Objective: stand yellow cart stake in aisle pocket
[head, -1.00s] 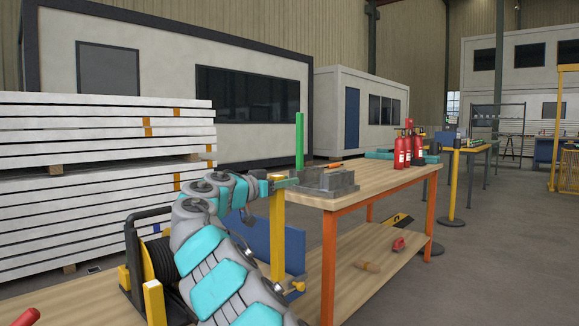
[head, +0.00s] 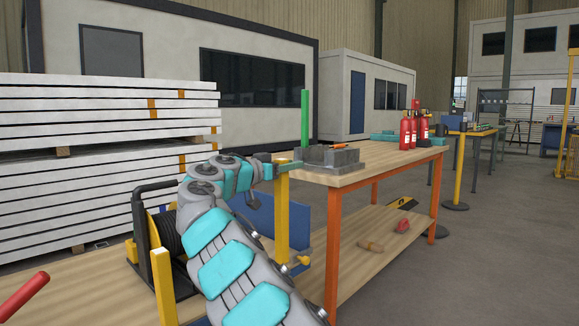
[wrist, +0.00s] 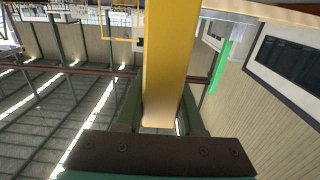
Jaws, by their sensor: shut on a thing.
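The yellow cart stake (head: 282,215) is upright, with its upper end at my gripper (head: 286,168) in the head view. My gripper is shut on it. In the wrist view the stake (wrist: 168,60) runs away from between the two fingers (wrist: 160,115). A second yellow post (head: 163,288) stands nearer, at the lower left. A blue panel (head: 262,220) is behind and beside the held stake. The aisle pocket cannot be made out; the stake's lower end is near a yellow fitting (head: 302,261).
A wooden bench (head: 385,158) with orange legs stands right of the stake, bearing a grey block (head: 328,157) and red extinguishers (head: 413,130). A green upright bar (head: 305,115) rises behind my gripper. A black reel (head: 165,235) is left of my arm.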

